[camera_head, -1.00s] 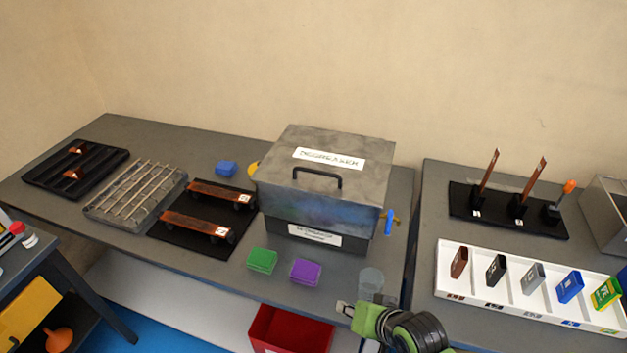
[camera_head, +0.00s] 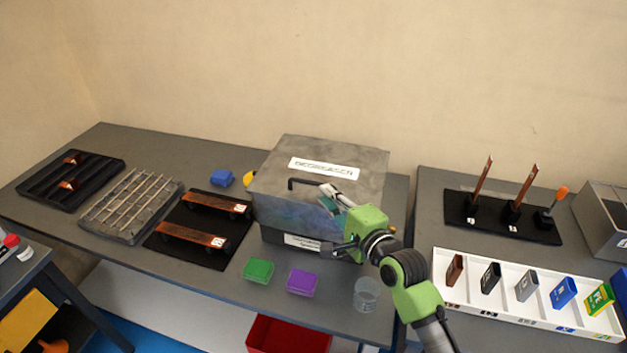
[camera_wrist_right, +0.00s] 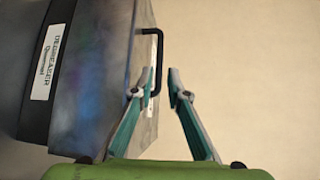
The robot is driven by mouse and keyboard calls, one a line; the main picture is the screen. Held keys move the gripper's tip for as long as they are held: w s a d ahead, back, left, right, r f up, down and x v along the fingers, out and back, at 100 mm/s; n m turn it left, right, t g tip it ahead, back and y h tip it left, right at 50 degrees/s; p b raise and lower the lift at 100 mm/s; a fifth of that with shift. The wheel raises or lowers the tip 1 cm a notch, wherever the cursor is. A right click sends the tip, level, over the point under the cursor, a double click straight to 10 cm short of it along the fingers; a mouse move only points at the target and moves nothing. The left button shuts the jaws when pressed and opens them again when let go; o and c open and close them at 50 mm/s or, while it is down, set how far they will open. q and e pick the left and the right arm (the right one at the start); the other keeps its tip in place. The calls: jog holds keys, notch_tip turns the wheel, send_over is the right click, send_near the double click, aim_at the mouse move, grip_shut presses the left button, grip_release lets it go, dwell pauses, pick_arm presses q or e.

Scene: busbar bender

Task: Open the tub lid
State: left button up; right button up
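The grey metal tub (camera_head: 283,215) stands on the table with its lid (camera_head: 357,165) closed. A white label and a dark handle (camera_head: 300,183) are on the lid; the handle also shows in the right wrist view (camera_wrist_right: 159,62). My right gripper (camera_head: 327,192) is over the front right of the lid, beside the handle. In the right wrist view its fingers (camera_wrist_right: 158,80) are apart, one close to the handle and the other clear of it. I cannot tell whether that finger touches the handle. My left gripper is out of view.
Green (camera_head: 258,270) and purple (camera_head: 302,281) blocks and a clear cup (camera_head: 366,294) stand in front of the tub. A black mat with copper bars (camera_head: 190,262) lies to its left. A white divided tray (camera_head: 444,290) is on the right table.

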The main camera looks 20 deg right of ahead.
aim_at(314, 183)
jog(key=p+x, duration=0.1)
jog(key=x, duration=0.6)
jog(key=shift+w+f, duration=0.1)
jog(key=shift+w, duration=0.2)
grip_shut()
